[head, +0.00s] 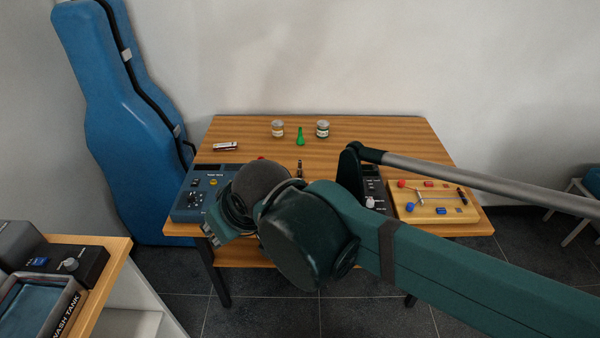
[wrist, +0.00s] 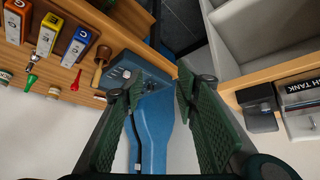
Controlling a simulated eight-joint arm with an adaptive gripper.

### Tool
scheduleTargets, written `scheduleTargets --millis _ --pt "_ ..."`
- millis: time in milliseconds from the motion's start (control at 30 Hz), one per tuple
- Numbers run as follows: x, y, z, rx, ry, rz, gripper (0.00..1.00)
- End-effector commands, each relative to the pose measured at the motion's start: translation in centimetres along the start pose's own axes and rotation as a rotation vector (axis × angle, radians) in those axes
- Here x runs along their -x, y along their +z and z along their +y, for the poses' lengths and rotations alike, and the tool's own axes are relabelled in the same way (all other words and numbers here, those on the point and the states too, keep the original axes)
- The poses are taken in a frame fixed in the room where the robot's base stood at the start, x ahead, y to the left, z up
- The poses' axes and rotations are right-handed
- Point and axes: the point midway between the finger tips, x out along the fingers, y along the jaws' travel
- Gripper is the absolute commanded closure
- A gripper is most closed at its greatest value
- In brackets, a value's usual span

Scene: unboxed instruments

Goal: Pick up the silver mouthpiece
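A small upright silver and dark piece (head: 299,168), which looks like the mouthpiece, stands mid-table in the head view, just behind my arm. In the wrist view the silver piece (wrist: 33,64) is small at the far left, beside a green cone (wrist: 29,82). My gripper (wrist: 158,85) is open with nothing between its fingers. In the head view my gripper (head: 224,230) is at the table's front left, partly hidden by my wrist, well away from the silver piece.
Two jars (head: 277,128) (head: 322,128) and the green cone (head: 300,137) stand behind the silver piece. A blue device (head: 205,190) is front left, a wooden board (head: 432,204) right. Coloured boxes (wrist: 45,35) show in the wrist view.

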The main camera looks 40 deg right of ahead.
Motion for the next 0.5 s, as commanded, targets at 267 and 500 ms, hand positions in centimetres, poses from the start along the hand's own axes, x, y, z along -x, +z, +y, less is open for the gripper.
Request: scheduleTargets --millis 267,500 --pt "-0.2 -1.8 1.5 0.095 0.027 -0.024 0.69" --pt "-0.9 -4.1 4.0 0.253 0.064 -0.073 0.69"
